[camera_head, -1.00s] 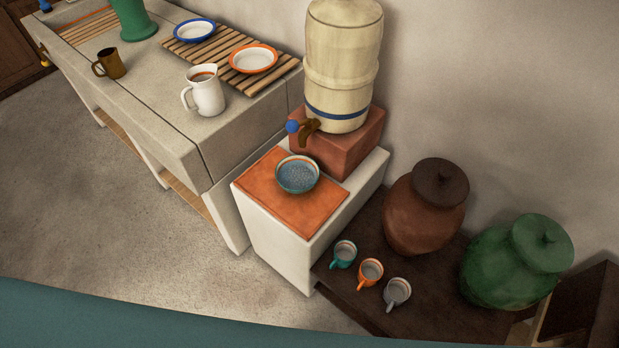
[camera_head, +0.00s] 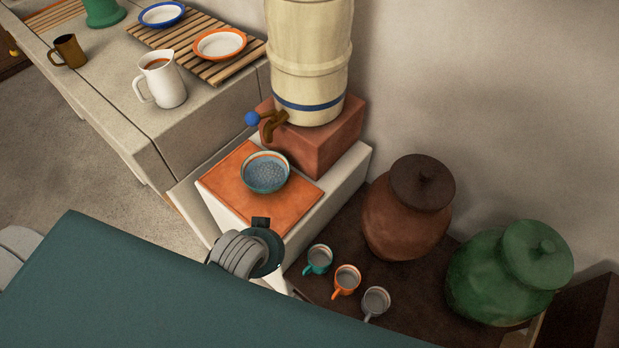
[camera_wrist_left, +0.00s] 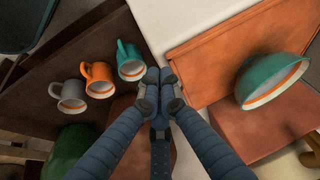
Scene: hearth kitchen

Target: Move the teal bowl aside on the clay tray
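The teal bowl (camera_head: 265,172), with a pale, orange-lined rim and a speckled inside, sits upright near the back edge of the clay tray (camera_head: 230,190). The tray lies on a white block below the dispenser tap. In the left wrist view the bowl (camera_wrist_left: 272,80) is at the right on the tray (camera_wrist_left: 200,65). My left gripper (camera_wrist_left: 160,78) has its fingertips together, with nothing seen between them, left of the bowl and apart from it. In the head view only the left wrist shows, near the tray's front corner; its fingers are hidden. My right gripper is not in view.
A cream dispenser (camera_head: 308,60) with a blue-knobbed tap (camera_head: 268,122) stands on a brick-red block (camera_head: 325,140) behind the bowl. Teal (camera_head: 317,260), orange (camera_head: 346,280) and grey (camera_head: 375,302) mugs stand on the dark shelf near two lidded jars. The tray's front is bare.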

